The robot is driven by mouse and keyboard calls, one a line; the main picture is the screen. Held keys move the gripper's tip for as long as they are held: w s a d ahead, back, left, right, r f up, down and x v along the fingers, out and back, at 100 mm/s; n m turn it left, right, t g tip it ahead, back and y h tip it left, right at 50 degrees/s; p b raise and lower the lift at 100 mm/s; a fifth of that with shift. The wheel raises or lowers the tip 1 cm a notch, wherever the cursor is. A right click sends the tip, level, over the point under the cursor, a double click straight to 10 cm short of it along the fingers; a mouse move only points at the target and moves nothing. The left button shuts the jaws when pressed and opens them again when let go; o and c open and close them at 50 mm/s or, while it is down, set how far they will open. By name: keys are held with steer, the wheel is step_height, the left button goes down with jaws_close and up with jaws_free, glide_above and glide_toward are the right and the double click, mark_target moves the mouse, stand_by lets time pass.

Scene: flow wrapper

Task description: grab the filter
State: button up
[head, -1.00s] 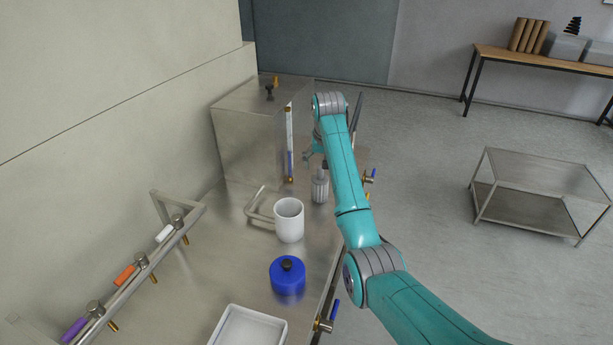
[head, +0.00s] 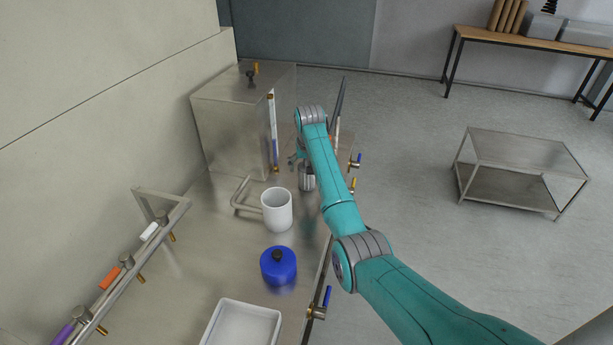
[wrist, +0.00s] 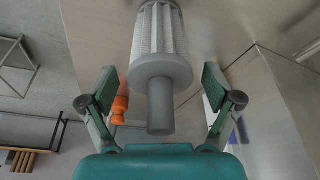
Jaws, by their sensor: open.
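The filter (wrist: 160,45) is a pleated pale cylinder with a grey end cap and a narrower grey stem. In the wrist view it fills the upper middle, with its stem pointing at my gripper. My gripper (wrist: 160,85) is open, with one finger on each side of the stem and a gap to both. In the head view the filter (head: 307,182) stands on the steel worktop (head: 225,262), just behind the white mug. My gripper (head: 298,159) is close above it there, partly hidden by my arm.
A white mug (head: 277,210) and a blue lidded pot (head: 278,266) stand nearer, with a white tray (head: 240,328) in front. A steel box (head: 235,125) stands left of the filter. Valves (head: 318,311) line the worktop's right edge. An orange piece (wrist: 120,105) shows behind the left finger.

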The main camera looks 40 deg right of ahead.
steer(key=shift+w+f, duration=0.2)
steer(key=shift+f, duration=0.35)
steer(key=c, duration=1.3)
steer(key=shift+r, duration=0.1)
